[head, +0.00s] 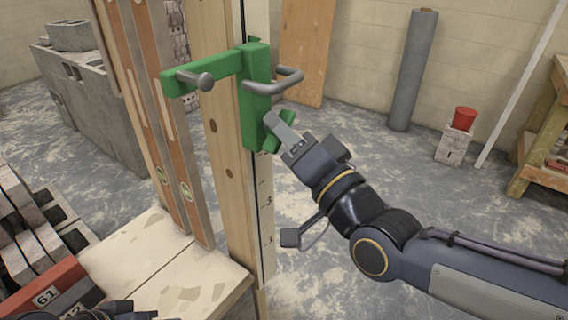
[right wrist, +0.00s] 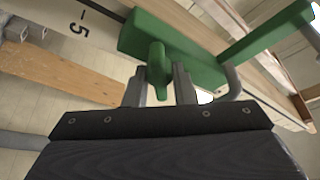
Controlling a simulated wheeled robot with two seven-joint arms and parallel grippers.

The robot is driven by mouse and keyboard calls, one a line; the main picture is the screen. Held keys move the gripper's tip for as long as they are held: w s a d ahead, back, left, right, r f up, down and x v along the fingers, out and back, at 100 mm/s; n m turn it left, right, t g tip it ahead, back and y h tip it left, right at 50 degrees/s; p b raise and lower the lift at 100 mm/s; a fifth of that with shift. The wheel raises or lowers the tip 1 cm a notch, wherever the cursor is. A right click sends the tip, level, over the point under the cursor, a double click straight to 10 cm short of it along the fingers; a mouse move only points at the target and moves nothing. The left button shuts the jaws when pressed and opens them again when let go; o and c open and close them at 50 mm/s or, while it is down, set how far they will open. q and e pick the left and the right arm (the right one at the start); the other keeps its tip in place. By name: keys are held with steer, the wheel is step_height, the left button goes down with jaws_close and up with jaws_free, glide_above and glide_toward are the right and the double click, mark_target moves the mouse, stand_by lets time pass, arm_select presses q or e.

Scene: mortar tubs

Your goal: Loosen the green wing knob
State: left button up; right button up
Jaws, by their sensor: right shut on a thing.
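The green wing knob (right wrist: 157,70) sits under the green clamp (right wrist: 180,45) and stands between my right gripper's two fingers (right wrist: 161,85) in the right wrist view. In the head view the clamp (head: 256,95) is fixed on an upright wooden post, with a grey hooked handle and a grey pin.
The wooden post (head: 222,120) carries a numbered scale strip (head: 267,215). Two brown levels (head: 187,190) stand left of it on a wooden board (head: 150,255). Concrete blocks (head: 90,100) are behind left.

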steer(key=n+b, duration=0.1)
steer(key=n+y+b, duration=0.1)
steer(key=n+b, duration=0.1)
steer(key=n+y+b, duration=0.1)
steer(key=n+b, duration=0.1)
steer(key=shift+f, duration=0.3)
steer(key=shift+r+n+g+y+b, duration=0.1)
steer(key=shift+n+g+y+b, duration=0.2)
steer(key=shift+n+g+b, duration=0.25)
steer(key=n, duration=0.1)
steer(key=n+y, duration=0.1)
steer(key=n, duration=0.1)
steer(key=shift+r+n+g+b, duration=0.2)
steer(key=shift+n+g+b, duration=0.05)
steer(key=shift+b, duration=0.05)
steer(key=shift+r+n+g+y, duration=0.1)
steer(key=shift+n+g+y, duration=0.85)
steer(key=shift+n, duration=1.05)
steer(key=o, duration=1)
